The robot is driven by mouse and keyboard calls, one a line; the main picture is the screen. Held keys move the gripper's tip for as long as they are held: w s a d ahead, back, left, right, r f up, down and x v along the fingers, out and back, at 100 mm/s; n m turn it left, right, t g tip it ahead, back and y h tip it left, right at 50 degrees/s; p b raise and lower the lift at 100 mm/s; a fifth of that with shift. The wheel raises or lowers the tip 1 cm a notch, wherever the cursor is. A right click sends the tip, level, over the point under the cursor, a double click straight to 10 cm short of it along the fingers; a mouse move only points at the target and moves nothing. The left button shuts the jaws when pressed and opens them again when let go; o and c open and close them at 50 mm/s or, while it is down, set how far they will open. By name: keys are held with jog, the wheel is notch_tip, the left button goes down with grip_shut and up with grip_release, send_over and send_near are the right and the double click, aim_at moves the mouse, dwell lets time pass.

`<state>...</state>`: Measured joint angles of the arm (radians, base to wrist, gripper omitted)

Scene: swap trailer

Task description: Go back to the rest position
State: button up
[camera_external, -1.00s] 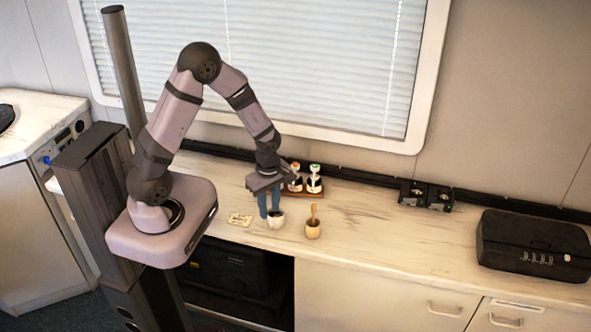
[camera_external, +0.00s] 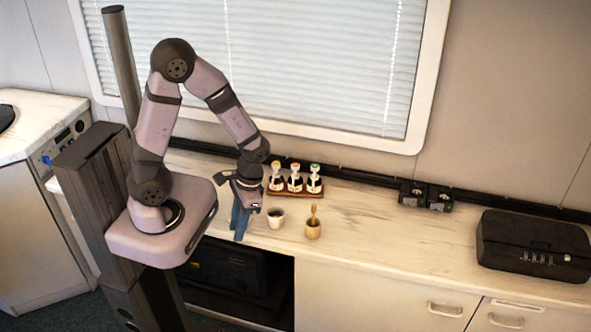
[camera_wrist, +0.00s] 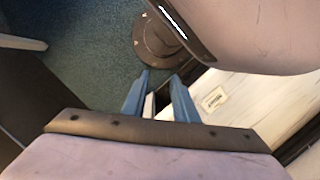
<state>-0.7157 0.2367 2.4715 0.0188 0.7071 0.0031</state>
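My gripper (camera_external: 239,224) hangs over the counter's front edge, to the left of a small white cup (camera_external: 276,217), and is apart from it. In the wrist view its two blue fingers (camera_wrist: 159,76) stand apart with nothing held between them. The white cup stands upright with something dark inside. My arm is bent up and over from its base at the left.
A wooden mortar with pestle (camera_external: 313,227) stands right of the cup. Several small bottles stand in a wooden rack (camera_external: 300,192) behind. A black case (camera_external: 533,246) sits at the right. A small card (camera_wrist: 214,100) lies on the counter. The counter's middle right is clear.

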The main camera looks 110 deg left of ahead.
jog(key=w+d+r+m+t+y, duration=0.1)
jog(key=w+d+r+m, duration=0.25)
jog(key=d, duration=0.35)
jog(key=w+d+r+m+t+y, duration=0.1)
jog(key=w+d+r+m, duration=0.25)
jog(key=d+m, duration=0.2)
notch_tip(320, 180, down, 18)
jog(key=n+b, duration=0.1)
jog(key=b, duration=1.6)
jog(key=shift+w+d, duration=0.25)
